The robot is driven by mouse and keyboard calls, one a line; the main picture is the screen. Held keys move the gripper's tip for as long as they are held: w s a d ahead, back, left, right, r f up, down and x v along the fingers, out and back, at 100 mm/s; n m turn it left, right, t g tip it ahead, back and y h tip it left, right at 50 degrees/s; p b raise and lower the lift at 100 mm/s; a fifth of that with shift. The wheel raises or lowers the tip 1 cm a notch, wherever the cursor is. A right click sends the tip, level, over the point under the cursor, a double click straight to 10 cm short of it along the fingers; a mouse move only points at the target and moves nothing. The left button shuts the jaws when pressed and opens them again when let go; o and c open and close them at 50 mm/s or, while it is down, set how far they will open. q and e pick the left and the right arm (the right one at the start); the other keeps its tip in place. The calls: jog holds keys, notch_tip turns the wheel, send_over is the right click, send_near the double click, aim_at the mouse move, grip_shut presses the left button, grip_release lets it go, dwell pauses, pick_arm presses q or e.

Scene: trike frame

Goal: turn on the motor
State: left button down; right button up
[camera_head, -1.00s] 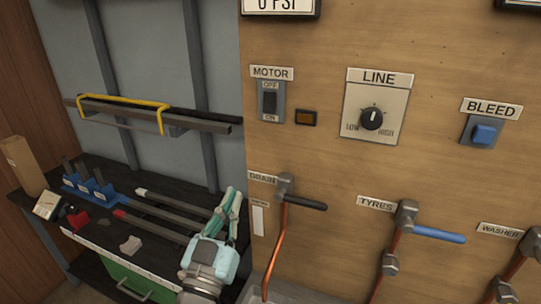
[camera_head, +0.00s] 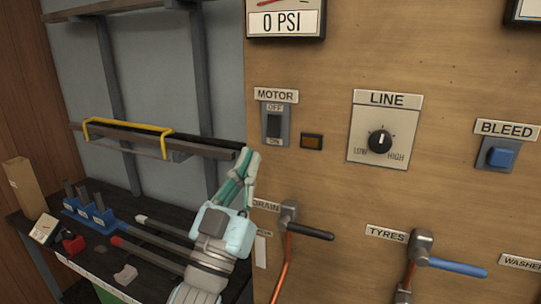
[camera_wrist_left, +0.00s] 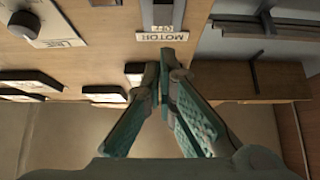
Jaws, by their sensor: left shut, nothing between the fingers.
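The motor switch (camera_head: 274,124) is a dark rocker in a grey plate on the wooden panel, with OFF above it and ON below. The MOTOR label (camera_head: 276,95) is above it. I cannot tell which way the rocker is tipped. My left gripper (camera_head: 248,156) is shut and empty, its fingertips pointing up, below and left of the switch and apart from it. In the left wrist view the picture is upside down: the shut fingertips (camera_wrist_left: 168,58) are near the MOTOR label (camera_wrist_left: 161,36), with the switch plate (camera_wrist_left: 163,12) beyond at the top edge. My right gripper is not in view.
A dark amber lamp (camera_head: 311,141) is right of the switch. The LINE dial (camera_head: 380,142), blue BLEED button (camera_head: 501,158), black DRAIN lever (camera_head: 312,230) and blue TYRES lever (camera_head: 458,267) are on the panel. The gauge (camera_head: 286,23) reads 0 PSI.

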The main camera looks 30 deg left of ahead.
aim_at(275, 120)
pick_arm(q)
jog(key=w, duration=0.2)
jog(key=w+r, duration=0.1)
jog(key=w, duration=0.1)
jog(key=w+r+p, duration=0.1)
jog(key=w, duration=0.2)
jog(key=shift+a, duration=0.2)
